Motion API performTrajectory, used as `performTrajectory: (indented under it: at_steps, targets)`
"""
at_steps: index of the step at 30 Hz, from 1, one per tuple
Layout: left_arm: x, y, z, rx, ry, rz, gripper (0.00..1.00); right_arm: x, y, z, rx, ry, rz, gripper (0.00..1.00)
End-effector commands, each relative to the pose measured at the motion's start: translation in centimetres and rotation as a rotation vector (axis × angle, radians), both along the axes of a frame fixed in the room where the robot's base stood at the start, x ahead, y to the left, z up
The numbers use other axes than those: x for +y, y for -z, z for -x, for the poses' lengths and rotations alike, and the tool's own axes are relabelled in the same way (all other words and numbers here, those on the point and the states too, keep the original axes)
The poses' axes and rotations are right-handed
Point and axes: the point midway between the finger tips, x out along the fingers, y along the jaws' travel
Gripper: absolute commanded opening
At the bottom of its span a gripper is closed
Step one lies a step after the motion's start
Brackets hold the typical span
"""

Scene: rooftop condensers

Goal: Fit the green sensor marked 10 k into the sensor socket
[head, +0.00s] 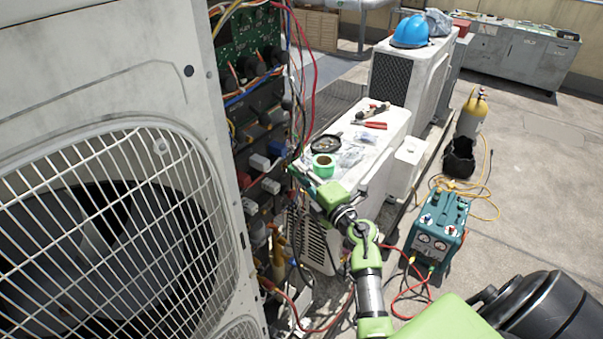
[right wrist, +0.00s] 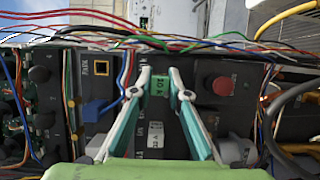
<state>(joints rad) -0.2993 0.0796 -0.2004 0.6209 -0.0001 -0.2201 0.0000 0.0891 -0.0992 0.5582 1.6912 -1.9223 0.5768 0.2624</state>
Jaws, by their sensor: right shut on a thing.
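My right gripper (right wrist: 160,78) is shut on the green sensor (right wrist: 160,86), whose dark marking reads like 10 K, turned on its side. In the right wrist view the sensor sits between the two fingertips in front of a dark control panel. In the head view my right gripper (head: 296,172) reaches the open side of the large condenser. The sensor socket cannot be told apart there; the fingers and sensor cover part of the panel. An orange-rimmed square opening (right wrist: 101,67), labelled something like PARK, lies left of the fingers. My left gripper is not in view.
A red button (right wrist: 221,86) sits right of the fingers. Loose coloured wires (right wrist: 150,38) cross above them, and thick cables (right wrist: 290,95) hang at the right. A white unit (head: 392,125) carrying tools and green tape (head: 323,160) stands behind my right arm.

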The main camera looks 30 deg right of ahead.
Motion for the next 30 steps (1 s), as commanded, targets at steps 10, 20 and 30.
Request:
performTrajectory:
  at_steps: [10, 20, 30]
  targets:
    - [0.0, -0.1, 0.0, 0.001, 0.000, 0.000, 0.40, 0.1, -0.1, -0.2, -0.001, 0.000, 0.000, 0.00]
    - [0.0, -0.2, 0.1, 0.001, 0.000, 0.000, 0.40, 0.2, 0.0, -0.6, -0.001, 0.000, 0.000, 0.00]
    - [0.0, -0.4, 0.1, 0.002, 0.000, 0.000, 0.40, 0.4, 0.0, -1.1, -0.001, 0.000, 0.000, 0.00]
